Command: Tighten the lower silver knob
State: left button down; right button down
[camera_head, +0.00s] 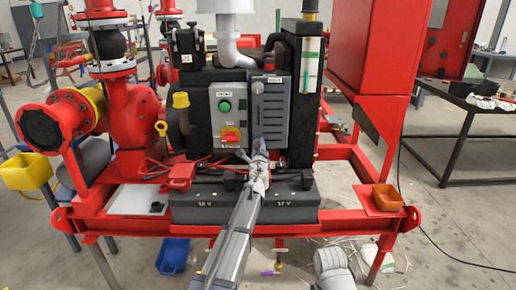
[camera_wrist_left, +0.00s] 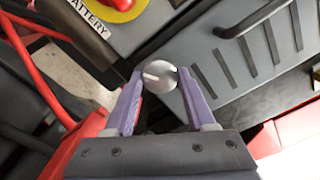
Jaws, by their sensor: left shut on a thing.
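The lower silver knob (camera_wrist_left: 160,75) is a round metallic knob with a pale mark on its face, at the lower part of the grey slotted panel (camera_head: 270,110). An upper silver knob (camera_head: 258,86) sits at the panel's upper left. My right gripper does not show.
Left of the panel is a control box with a green button (camera_head: 225,106) and a red-and-yellow switch (camera_head: 231,135). Dark batteries (camera_head: 282,208) stand below. The red skid frame (camera_head: 345,152) surrounds this.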

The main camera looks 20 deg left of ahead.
pick_arm(q)
jog(key=n, duration=0.5)
jog(key=shift+n, duration=0.3)
jog(key=n, duration=0.4)
jog(key=shift+n, duration=0.4)
jog(key=shift+c, duration=1.1)
grip_release()
jog(key=v, duration=0.8)
